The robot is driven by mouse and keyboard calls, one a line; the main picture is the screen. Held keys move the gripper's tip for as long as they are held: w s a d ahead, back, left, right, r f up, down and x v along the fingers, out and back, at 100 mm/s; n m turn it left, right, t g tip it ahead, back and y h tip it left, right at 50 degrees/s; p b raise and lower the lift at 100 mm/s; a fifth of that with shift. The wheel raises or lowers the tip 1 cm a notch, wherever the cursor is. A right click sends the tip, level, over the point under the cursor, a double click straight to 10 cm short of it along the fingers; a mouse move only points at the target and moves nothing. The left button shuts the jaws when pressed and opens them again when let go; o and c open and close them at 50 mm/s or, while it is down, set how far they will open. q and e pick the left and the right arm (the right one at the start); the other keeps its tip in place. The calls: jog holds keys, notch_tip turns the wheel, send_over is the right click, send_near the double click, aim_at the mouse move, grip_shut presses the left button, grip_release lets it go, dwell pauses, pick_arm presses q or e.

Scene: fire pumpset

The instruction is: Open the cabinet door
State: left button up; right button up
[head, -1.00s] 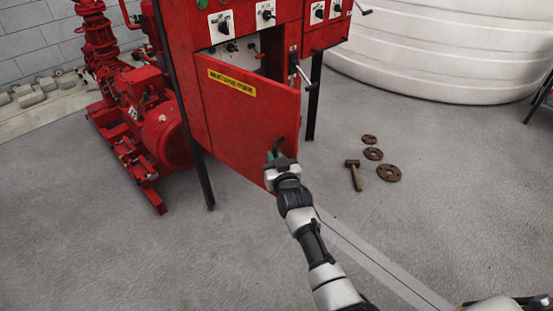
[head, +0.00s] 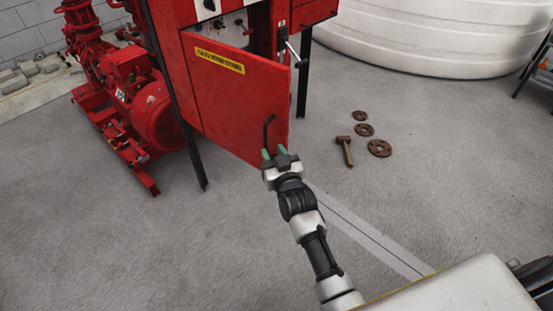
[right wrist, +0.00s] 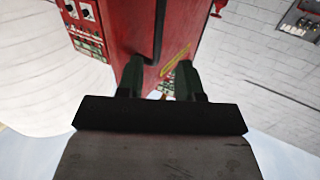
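The red cabinet (head: 175,60) has its red door (head: 235,100) swung outward, with a yellow label near its top. A dark opening and panel inside show above and behind the door. The black bent door handle (head: 267,130) is near the door's lower free edge. My right gripper (head: 274,155) is at the handle's lower end, its green fingertips spread apart. My left gripper is not in view.
A red pump and motor (head: 150,115) stand left of the cabinet. A hammer (head: 345,150) and several rusty flanges (head: 379,148) lie on the floor to the right. A white tank (head: 420,40) is behind. The floor in front is mostly clear.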

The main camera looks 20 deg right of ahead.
jog(key=shift+s, duration=1.45)
